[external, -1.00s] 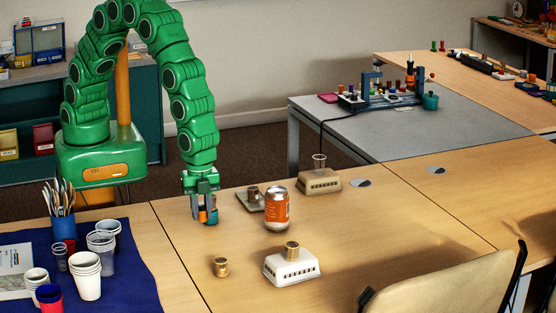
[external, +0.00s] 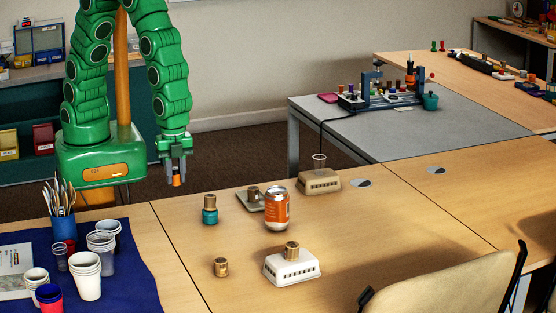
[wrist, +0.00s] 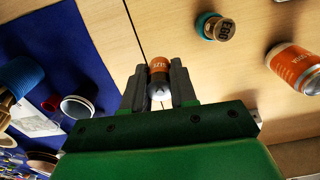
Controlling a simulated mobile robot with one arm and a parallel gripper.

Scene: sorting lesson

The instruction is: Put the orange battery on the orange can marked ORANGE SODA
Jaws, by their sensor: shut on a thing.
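The orange battery (external: 176,181) is between the fingers of my gripper (external: 175,175), which is shut on it. In the wrist view the battery (wrist: 160,70) shows an orange and dark body with a pale end, held between the grey fingertips (wrist: 159,84). It hangs in the air near the table's far left edge. The orange can (external: 277,211) stands upright on the table, to the right of my gripper and apart from it. The can (wrist: 294,66) is also at the right of the wrist view. Its lettering is too small to read surely.
A brass cylinder on a teal base (external: 210,210) stands between my gripper and the can. A grey block with a brass piece (external: 252,198) is left of the can. A white box (external: 291,266) and a brass cylinder (external: 220,267) stand in front. Cups (external: 87,276) crowd the blue mat.

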